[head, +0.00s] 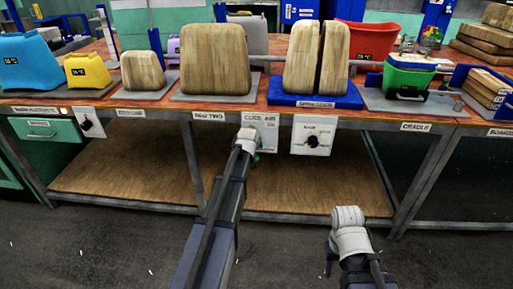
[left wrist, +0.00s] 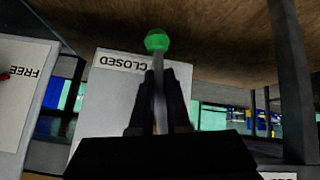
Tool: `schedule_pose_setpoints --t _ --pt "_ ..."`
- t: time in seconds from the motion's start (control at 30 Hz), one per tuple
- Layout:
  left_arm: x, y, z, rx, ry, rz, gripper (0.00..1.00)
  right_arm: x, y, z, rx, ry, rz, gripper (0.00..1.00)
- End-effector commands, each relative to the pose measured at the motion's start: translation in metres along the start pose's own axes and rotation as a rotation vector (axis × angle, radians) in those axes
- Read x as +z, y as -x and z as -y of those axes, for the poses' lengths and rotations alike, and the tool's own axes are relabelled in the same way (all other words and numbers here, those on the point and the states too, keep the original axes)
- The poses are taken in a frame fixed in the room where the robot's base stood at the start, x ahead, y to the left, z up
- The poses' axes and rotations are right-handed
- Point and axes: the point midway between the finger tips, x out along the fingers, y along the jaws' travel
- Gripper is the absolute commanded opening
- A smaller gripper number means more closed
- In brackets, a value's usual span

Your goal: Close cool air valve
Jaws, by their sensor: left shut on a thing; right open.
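The cool air panel (head: 267,121) is a pale plate on the front edge of the bench. Its valve lever (left wrist: 160,100) is a thin metal rod with a green ball knob (left wrist: 157,40), seen in the left wrist view. The knob lies beside the upside-down "CLOSED" label (left wrist: 135,63). My left gripper (left wrist: 160,103) is shut on the lever, with the knob sticking out past its fingers. In the head view my left wrist hides most of the valve. My right gripper (head: 330,257) is open and empty, low in front of the bench; its fingers show poorly.
A dial panel (head: 313,135) hangs right of the cool air panel, and a knob panel (head: 90,122) farther left. Wooden blocks (head: 215,60) and presses with blue, yellow and green bins (head: 405,80) fill the bench top. A lower shelf (head: 130,175) and table legs lie below.

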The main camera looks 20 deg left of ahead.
Motion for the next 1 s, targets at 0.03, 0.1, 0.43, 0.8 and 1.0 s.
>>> schedule_pose_setpoints --t 0.03,0.1,0.43,0.8,1.0 --pt "0.002 -0.001 0.001 -0.022 -0.023 -0.001 0.00 0.000 -0.001 0.000 0.000 0.000 0.000 0.50" --pt "0.002 -0.001 0.004 -0.051 -0.050 -0.008 0.00 0.000 -0.002 0.000 0.000 0.000 0.000 0.50" --pt "0.000 0.000 0.012 -0.134 -0.132 -0.029 0.00 0.000 -0.004 0.000 0.001 0.000 0.000 0.50" --pt "-0.002 0.000 0.014 -0.151 -0.148 -0.033 0.00 0.000 -0.004 0.000 0.001 0.000 0.000 0.50" --pt "-0.002 0.000 0.014 -0.151 -0.148 -0.034 0.00 0.000 -0.004 0.000 0.001 0.000 0.000 0.50"
